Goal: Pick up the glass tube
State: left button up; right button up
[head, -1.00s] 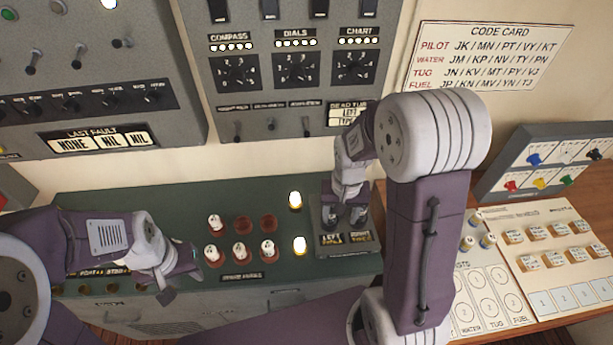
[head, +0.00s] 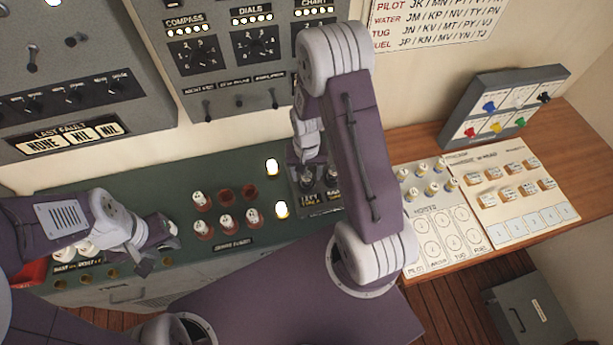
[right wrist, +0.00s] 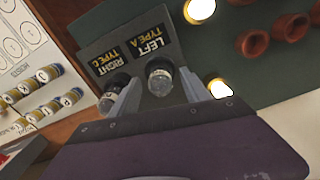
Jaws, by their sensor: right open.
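A dark holder block (head: 318,207) on the green console carries two short glass tubes in sockets. In the right wrist view its labels read LEFT TYPE A and RIGHT TYPE C. The left tube (right wrist: 160,80) looks clear with a dark base. The right tube (right wrist: 112,92) is partly covered by a finger. My right gripper (right wrist: 158,95) is open, its fingers on either side of the left tube; contact cannot be told. In the head view my right gripper (head: 307,158) is over the holder. My left gripper (head: 168,235) is above the console's front left; its jaw gap is unclear.
Red sockets, several with white-topped pieces (head: 226,221), sit left of the holder. Two lit lamps (head: 281,209) stand between. A grey box (head: 525,310) stands on the floor.

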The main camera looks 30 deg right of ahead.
jog(key=shift+f, duration=0.55)
jog(key=shift+w+f, duration=0.2)
jog(key=shift+f, duration=0.1)
jog(key=shift+s+r, duration=0.1)
grip_shut()
jog(key=shift+r, duration=0.2)
notch_tip(320, 180, up, 4)
jog(key=shift+f+b, duration=0.25)
jog(key=shift+b, duration=0.4)
jog(key=s+d+r+b, duration=0.2)
jog(key=s+d+r, duration=0.4)
jog(key=s, duration=0.4)
jog(key=shift+r, duration=0.55)
